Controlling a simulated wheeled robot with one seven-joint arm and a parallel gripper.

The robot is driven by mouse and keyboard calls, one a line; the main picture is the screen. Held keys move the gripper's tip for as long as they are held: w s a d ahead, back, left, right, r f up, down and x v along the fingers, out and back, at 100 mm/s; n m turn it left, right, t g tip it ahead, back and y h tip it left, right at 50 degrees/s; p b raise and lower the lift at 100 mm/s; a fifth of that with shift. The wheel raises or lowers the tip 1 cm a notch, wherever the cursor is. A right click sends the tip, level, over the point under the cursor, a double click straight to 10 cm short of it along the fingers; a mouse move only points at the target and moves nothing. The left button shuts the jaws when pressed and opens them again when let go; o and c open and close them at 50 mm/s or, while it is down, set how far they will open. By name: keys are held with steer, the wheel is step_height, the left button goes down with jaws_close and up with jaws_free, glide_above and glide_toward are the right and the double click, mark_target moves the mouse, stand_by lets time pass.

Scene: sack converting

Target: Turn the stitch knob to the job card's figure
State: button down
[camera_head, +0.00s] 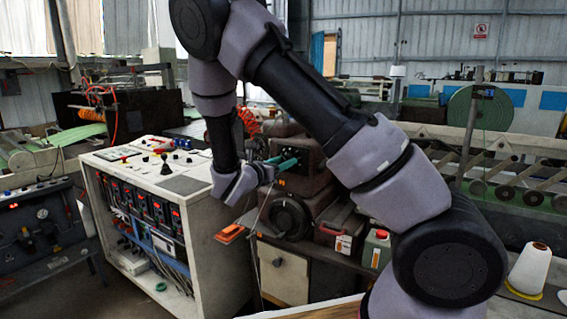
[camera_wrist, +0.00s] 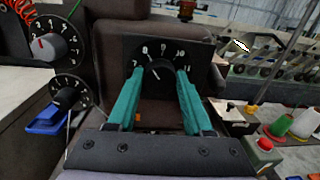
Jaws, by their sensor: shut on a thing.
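The stitch knob (camera_wrist: 160,74) is a dark round knob on a black dial plate (camera_wrist: 190,51) with white figures 7, 8, 9, 10 and 11 in an arc. Its short white mark slants up and left, apparently to the 7–8 side; the exact reading is too small to tell. My gripper (camera_wrist: 161,77) has its two teal fingers on either side of the knob, shut on it. In the head view my gripper (camera_head: 284,161) reaches the brown machine head (camera_head: 300,148), and the knob is not clear there. I cannot make out a job card in either view.
Two other dials sit left in the wrist view: a grey knob (camera_wrist: 46,47) and a black knob (camera_wrist: 67,97) above a blue part (camera_wrist: 48,121). A white control cabinet (camera_head: 182,185) stands left of my gripper. Thread cones (camera_wrist: 305,122) stand at the right.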

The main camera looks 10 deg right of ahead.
steer(key=shift+m, duration=0.3)
steer(key=shift+s+d+m+y, duration=0.1)
steer(key=shift+m+y, duration=0.1)
steer(key=shift+m, duration=3)
steer(key=shift+s+d+m+y, duration=0.1)
steer(key=shift+m+y, duration=0.1)
steer(key=shift+m, duration=3.3)
steer(key=shift+c, duration=1.5)
jaws_free()
steer(key=v, duration=1)
steer(key=shift+s+a, duration=0.3)
